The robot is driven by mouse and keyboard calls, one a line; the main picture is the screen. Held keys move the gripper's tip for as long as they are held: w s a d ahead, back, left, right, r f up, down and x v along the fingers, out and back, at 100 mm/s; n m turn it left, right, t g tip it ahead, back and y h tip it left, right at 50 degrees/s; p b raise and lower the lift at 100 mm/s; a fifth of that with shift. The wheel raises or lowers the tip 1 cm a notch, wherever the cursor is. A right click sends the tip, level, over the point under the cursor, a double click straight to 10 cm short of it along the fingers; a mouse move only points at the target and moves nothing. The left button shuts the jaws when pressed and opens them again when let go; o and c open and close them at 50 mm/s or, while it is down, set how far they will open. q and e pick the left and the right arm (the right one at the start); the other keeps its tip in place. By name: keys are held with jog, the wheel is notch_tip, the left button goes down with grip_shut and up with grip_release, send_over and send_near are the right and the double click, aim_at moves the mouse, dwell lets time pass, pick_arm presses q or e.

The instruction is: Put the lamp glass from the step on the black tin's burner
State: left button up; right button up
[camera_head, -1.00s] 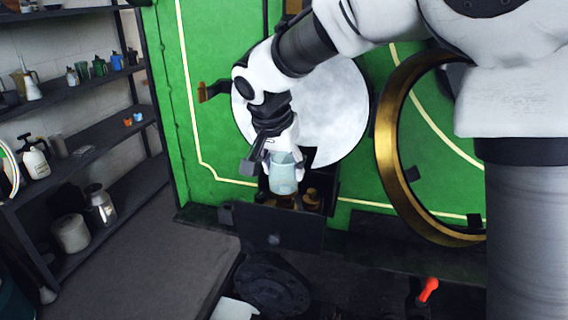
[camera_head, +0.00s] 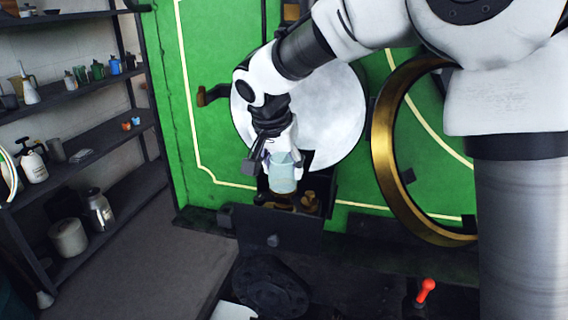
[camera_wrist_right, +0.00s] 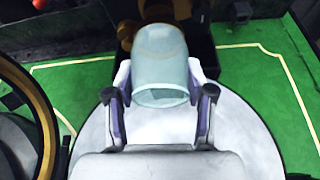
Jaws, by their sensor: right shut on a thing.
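The lamp glass (camera_head: 283,176) is a pale blue-green, clear cylinder. My right gripper (camera_head: 282,170) is shut on it and holds it over the dark recess in front of the white disc. In the right wrist view the lamp glass (camera_wrist_right: 160,65) sits between the two fingers of my right gripper (camera_wrist_right: 160,97). A brass part (camera_head: 283,200) shows just below the glass, and I cannot tell whether the two touch. The black tin is not clear in the dark recess. My left gripper is not in view.
A dark hinged flap (camera_head: 265,228) stands in front of the recess. A brass ring (camera_head: 385,150) stands to the right. A second brass fitting (camera_head: 308,201) is close beside the glass. Shelves (camera_head: 75,150) with bottles are at the left. A red-handled lever (camera_head: 426,288) is at the lower right.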

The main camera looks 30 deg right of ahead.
aim_at(283, 187)
jog(key=shift+w+d+f, duration=0.15)
jog(key=shift+f, duration=0.1)
jog(key=shift+f+b, duration=0.2)
jog(key=shift+b, duration=0.15)
jog(key=shift+f+b, duration=0.7)
jog(key=shift+f, duration=0.2)
jog(key=shift+f, duration=0.15)
jog(key=shift+f+b, duration=0.7)
jog(key=shift+f, duration=0.05)
jog(key=shift+f, duration=0.15)
jog(key=shift+f+b, duration=0.3)
jog(key=shift+b, duration=0.05)
